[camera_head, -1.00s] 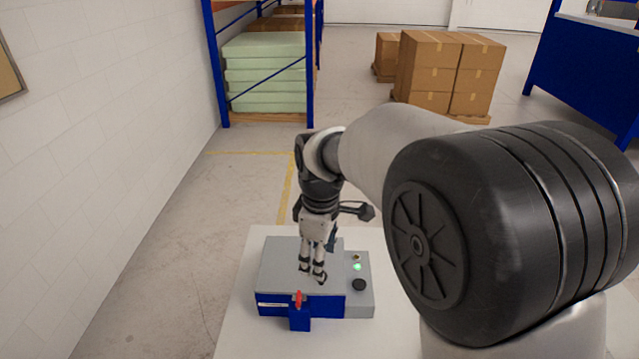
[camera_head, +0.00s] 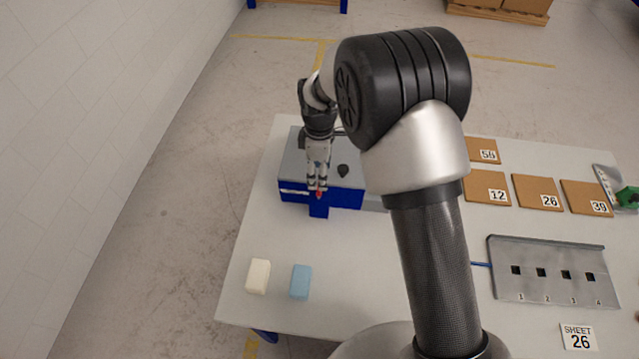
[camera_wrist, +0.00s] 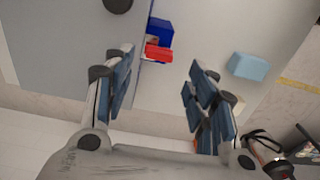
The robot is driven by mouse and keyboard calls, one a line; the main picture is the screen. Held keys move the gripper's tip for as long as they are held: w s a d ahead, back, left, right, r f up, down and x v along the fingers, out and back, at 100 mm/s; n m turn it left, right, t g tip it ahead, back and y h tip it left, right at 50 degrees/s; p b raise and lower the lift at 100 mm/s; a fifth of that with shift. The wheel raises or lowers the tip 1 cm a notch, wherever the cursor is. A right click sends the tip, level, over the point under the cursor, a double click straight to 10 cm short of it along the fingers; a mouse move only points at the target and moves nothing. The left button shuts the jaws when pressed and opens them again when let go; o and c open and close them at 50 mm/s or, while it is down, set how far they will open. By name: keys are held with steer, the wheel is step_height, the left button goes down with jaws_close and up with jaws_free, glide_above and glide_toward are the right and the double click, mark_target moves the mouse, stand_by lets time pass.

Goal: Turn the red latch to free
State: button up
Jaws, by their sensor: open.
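The red latch (camera_head: 320,194) sits above a blue block on the front of the grey and blue machine (camera_head: 347,196). In the head view, my gripper (camera_head: 317,188) points down at the machine's front edge, and its fingers partly hide the latch. In the wrist view, the latch (camera_wrist: 158,54) shows as a red bar in front of the blue block (camera_wrist: 160,32), seen between my open fingers (camera_wrist: 160,75). The fingers look apart from it, with nothing held. I cannot tell the exact height gap between fingertips and latch.
A cream block (camera_head: 258,276) and a light blue block (camera_head: 300,282) lie on the white table (camera_head: 245,305) in front of the machine. Numbered brown tiles (camera_head: 537,192) and a slotted metal plate (camera_head: 550,288) lie to the right, past my arm.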

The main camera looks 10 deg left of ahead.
step_height(320, 180, down, 6)
steer(key=shift+r+b, duration=0.2)
steer(key=shift+b, duration=0.1)
steer(key=shift+c, duration=0.4)
steer(key=c, duration=1)
steer(key=shift+o, duration=0.2)
